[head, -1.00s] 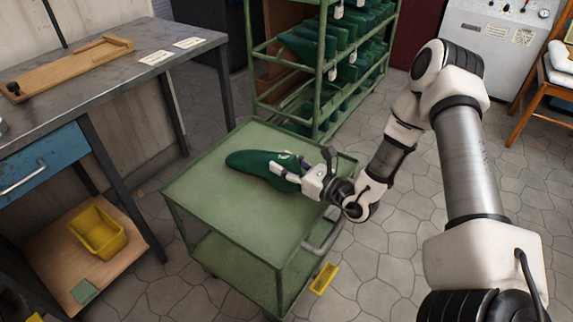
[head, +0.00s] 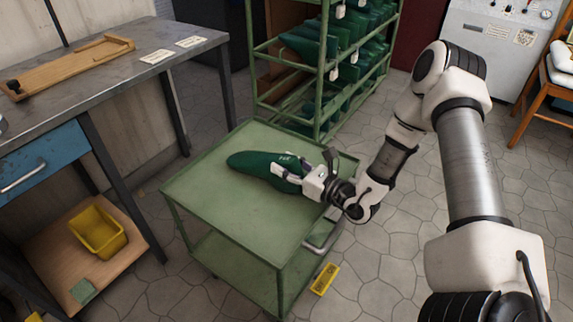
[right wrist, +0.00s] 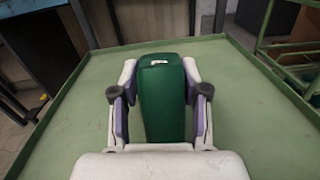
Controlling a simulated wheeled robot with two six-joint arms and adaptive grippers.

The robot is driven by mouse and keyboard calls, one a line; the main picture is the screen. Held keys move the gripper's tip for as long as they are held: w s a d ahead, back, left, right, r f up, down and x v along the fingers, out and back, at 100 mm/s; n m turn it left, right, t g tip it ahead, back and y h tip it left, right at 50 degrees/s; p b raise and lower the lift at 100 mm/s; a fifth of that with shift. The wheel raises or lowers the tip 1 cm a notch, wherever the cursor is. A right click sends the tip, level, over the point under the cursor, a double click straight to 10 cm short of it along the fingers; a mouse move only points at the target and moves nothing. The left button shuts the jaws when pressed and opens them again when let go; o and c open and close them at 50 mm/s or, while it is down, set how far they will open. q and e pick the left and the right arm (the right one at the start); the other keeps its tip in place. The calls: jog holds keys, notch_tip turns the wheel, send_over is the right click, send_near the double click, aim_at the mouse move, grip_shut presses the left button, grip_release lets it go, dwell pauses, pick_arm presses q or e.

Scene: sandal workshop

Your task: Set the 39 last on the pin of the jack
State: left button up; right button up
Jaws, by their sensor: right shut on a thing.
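A dark green shoe last (head: 255,165) lies on the top of a green trolley (head: 215,205). Its rounded toe points left in the head view, and small white lettering shows near its heel end, too small to read surely. My right gripper (head: 289,177) is shut on the heel end of the last. In the right wrist view the last (right wrist: 162,100) stands between the two purple-lined fingers, with a white label on it. I cannot make out a jack with a pin. My left gripper is not in view.
A green rack (head: 318,80) with several green lasts stands behind the trolley. At left is a metal workbench (head: 120,65) with a wooden board (head: 75,65) and paper cards. A yellow bin (head: 98,232) sits on its lower shelf. The trolley top around the last is clear.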

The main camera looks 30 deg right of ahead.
aim_at(300, 171)
jog(key=o, duration=1.2)
jog(key=v, duration=0.6)
jog(key=shift+s+d, duration=0.25)
jog(key=shift+s, duration=0.45)
